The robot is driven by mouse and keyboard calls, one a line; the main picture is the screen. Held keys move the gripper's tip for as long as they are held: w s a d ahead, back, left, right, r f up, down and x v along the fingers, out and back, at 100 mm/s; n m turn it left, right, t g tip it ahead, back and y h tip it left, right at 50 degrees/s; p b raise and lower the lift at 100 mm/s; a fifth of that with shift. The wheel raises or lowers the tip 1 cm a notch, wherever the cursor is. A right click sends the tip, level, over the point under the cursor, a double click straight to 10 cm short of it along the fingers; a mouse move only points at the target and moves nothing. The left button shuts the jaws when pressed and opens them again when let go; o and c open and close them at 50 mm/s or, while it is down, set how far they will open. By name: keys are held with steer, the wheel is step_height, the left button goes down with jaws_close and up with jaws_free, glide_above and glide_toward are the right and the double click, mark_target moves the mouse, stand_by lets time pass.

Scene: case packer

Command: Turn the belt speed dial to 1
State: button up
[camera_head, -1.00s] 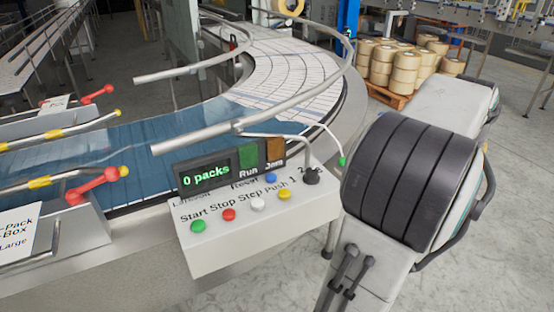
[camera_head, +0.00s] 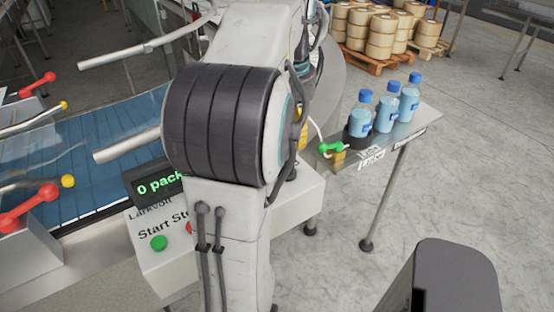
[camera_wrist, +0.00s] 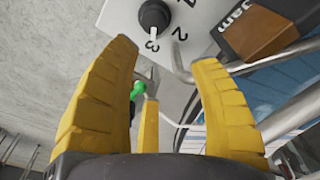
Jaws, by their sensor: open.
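The belt speed dial (camera_wrist: 155,15) is a black round knob on a white panel (camera_wrist: 120,18), at the top of the wrist view. The numbers 3 and 2 are printed beside it. A pale mark on the knob seems to face the 3. My gripper (camera_wrist: 165,52) is open and empty, its yellow fingers spread below the dial and apart from it. In the head view my arm covers the right part of the control box (camera_head: 165,270), and the dial is not clearly visible there. The green start button (camera_head: 159,243) and part of the display (camera_head: 155,187) show.
A blue conveyor belt (camera_head: 105,140) runs behind the box. A metal side table (camera_head: 405,125) with blue-capped bottles (camera_head: 387,112) and a green-ended hose (camera_head: 330,148) stands to the right. In the wrist view a bent metal rod (camera_wrist: 180,65) lies close to the dial.

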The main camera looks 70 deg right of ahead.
mark_target(287, 170)
steer(key=shift+s+a+n+y, duration=0.15)
steer(key=shift+a+n+y, duration=0.05)
steer(key=shift+a+n, duration=0.35)
steer(key=shift+s+a+n+y, duration=0.15)
steer(key=shift+a+n+y, duration=0.05)
steer(key=shift+a+n, duration=0.55)
steer(key=shift+n, duration=0.4)
steer(key=shift+a+f+n, duration=0.1)
steer(key=shift+n, duration=0.4)
steer(key=shift+f+b, duration=0.35)
steer(key=shift+f, duration=3.3)
steer(key=shift+c, duration=0.2)
jaws_close()
